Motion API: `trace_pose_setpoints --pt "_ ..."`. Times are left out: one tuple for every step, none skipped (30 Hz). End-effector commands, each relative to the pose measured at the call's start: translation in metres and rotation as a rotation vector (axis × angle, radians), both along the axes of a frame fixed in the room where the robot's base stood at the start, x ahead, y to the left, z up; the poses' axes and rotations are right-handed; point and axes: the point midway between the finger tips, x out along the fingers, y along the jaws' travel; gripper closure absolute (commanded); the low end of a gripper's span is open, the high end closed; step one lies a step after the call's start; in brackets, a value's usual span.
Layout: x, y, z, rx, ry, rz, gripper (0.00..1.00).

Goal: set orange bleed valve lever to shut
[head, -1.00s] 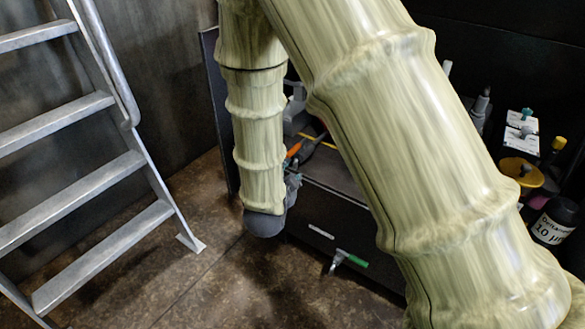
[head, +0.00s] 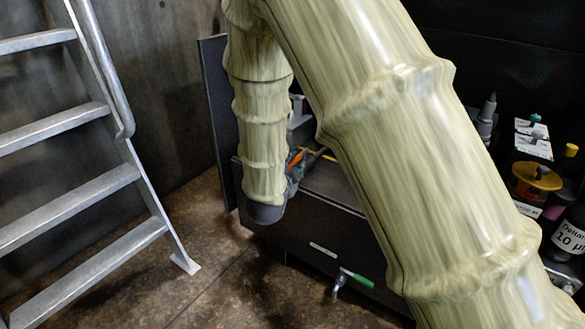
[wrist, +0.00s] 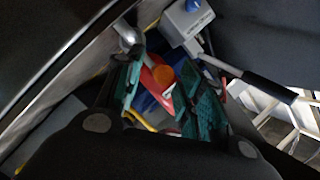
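The orange lever (head: 296,158) shows in the head view as a short orange bar just right of my forearm, above the dark cabinet top. In the wrist view an orange rounded end (wrist: 162,75) lies between my fingers, against a red part (wrist: 153,82); I take it to be the lever. My gripper (wrist: 167,95) has its two teal-padded fingers apart, one on each side of the orange and red parts. I cannot tell whether either finger touches them. In the head view the fingers are mostly hidden behind my arm. The valve body is hidden too.
A green-handled valve (head: 357,279) sticks out of the cabinet front. A metal stair (head: 95,195) stands at left. Bottles and a yellow-topped container (head: 537,176) stand at right. In the wrist view, a grey box with a black-gripped handle (wrist: 265,86) is close beside the fingers. Floor is clear in front.

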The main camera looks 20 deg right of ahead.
Motion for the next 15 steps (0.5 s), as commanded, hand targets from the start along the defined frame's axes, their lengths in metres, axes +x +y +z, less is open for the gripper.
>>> trace_pose_setpoints --pt "0.005 -0.003 -0.004 0.001 -0.001 0.0 0.62" --pt "0.008 -0.005 -0.005 0.001 -0.001 0.0 0.62" --pt "0.012 -0.007 -0.005 0.0 -0.001 0.0 0.62" --pt "0.014 -0.008 -0.005 0.0 -0.001 0.0 0.62" --pt "0.015 -0.009 -0.005 0.0 -0.001 0.0 0.62" --pt "0.017 -0.01 -0.006 0.0 0.0 0.001 0.62" --pt "0.019 -0.011 -0.006 0.0 0.0 0.001 0.62" --pt "0.02 -0.012 -0.006 0.0 0.0 0.001 0.62" --pt "0.021 -0.012 -0.006 0.0 0.0 0.001 0.62" --pt "0.021 -0.012 -0.006 0.0 0.0 0.001 0.62" --pt "0.021 -0.013 -0.006 0.0 0.001 0.001 0.62" --pt "0.022 -0.013 -0.006 0.0 0.001 0.001 0.62" --pt "0.022 -0.013 -0.006 0.0 0.001 0.001 0.62" --pt "0.022 -0.013 -0.006 0.0 0.001 0.001 0.62" --pt "0.022 -0.013 -0.006 0.0 0.001 0.001 0.62"
